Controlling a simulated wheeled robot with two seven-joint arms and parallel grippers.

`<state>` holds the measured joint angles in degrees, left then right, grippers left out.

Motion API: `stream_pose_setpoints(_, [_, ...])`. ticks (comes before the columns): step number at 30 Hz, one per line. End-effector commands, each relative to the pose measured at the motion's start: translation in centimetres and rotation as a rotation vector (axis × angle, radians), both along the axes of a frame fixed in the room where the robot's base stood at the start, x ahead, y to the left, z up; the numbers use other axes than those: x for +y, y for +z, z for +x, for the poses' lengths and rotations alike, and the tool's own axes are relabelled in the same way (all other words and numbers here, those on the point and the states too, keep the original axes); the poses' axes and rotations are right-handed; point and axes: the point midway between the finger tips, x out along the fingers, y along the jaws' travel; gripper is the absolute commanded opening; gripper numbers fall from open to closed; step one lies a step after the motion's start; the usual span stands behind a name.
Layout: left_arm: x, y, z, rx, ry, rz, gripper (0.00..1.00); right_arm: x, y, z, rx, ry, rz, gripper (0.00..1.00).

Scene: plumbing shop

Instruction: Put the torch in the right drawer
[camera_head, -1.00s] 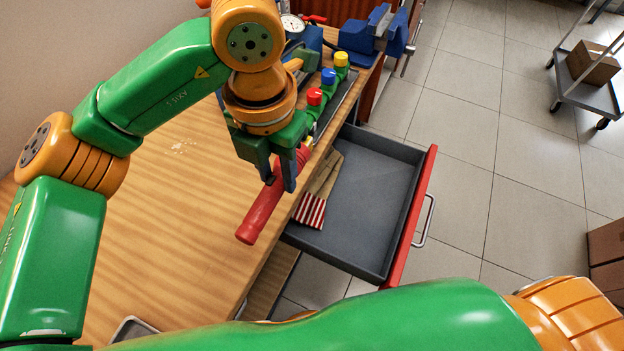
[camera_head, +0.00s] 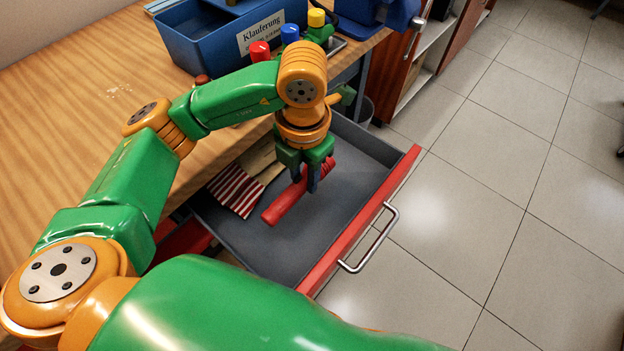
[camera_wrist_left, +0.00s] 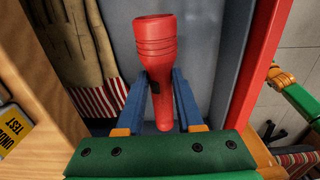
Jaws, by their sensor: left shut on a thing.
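The red torch (camera_head: 285,206) is held by my left gripper (camera_head: 312,185), whose fingers are shut around its body. In the left wrist view the torch (camera_wrist_left: 155,45) sits between the two fingers (camera_wrist_left: 163,100), with its wide head pointing away. The open drawer (camera_head: 345,225) has a grey inside and a red front with a metal handle. The torch and gripper are over the drawer's inside; I cannot tell whether the torch touches its floor. The right gripper is not visible.
Striped work gloves (camera_head: 236,191) lie in the drawer on the bench side. The wooden bench (camera_head: 60,100) carries a blue bin (camera_head: 205,45) and red, blue and yellow knobs beside it. The drawer's handle (camera_head: 370,240) sticks out over the open tiled floor.

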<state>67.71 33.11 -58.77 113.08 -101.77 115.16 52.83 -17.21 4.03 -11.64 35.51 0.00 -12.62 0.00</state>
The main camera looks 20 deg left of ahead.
Motion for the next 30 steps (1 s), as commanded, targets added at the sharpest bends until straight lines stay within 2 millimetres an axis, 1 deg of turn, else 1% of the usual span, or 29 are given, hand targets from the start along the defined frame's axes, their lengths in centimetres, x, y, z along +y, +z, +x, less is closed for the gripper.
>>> stream_pose_setpoints(1, [-0.2, -1.3, 0.6, 0.005, 0.002, -0.002, 0.00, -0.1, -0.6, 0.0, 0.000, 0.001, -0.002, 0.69])
stream_pose_setpoints(5, [-0.4, -2.6, 1.9, 0.002, 0.001, -0.002, 0.00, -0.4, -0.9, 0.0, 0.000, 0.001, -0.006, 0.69])
stream_pose_setpoints(6, [-0.5, -3.3, 2.4, 0.002, 0.002, 0.000, 0.00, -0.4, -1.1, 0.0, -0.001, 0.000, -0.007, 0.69])
stream_pose_setpoints(10, [-0.4, -5.4, 2.4, 0.002, 0.000, 0.002, 0.00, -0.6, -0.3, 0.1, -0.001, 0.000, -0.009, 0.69])
stream_pose_setpoints(13, [-0.5, -6.1, 2.5, -0.002, -0.001, 0.000, 0.00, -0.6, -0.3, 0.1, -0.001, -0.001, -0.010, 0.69])
stream_pose_setpoints(19, [-0.5, -6.1, 2.5, -0.003, -0.001, 0.000, 0.00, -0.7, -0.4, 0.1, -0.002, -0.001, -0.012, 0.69])
stream_pose_setpoints(20, [-0.5, -6.1, 2.5, -0.003, -0.001, 0.000, 0.40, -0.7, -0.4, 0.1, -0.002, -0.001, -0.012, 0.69])
stream_pose_setpoints(21, [-0.5, -6.1, 2.5, -0.003, -0.001, 0.000, 0.51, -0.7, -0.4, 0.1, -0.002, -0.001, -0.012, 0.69])
stream_pose_setpoints(23, [-0.5, -6.1, 2.5, -0.003, -0.001, 0.000, 0.66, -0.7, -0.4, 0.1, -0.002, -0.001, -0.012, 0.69])
stream_pose_setpoints(30, [-0.5, -6.1, 2.5, -0.003, -0.001, -0.001, 0.66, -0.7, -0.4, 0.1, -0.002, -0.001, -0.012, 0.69])
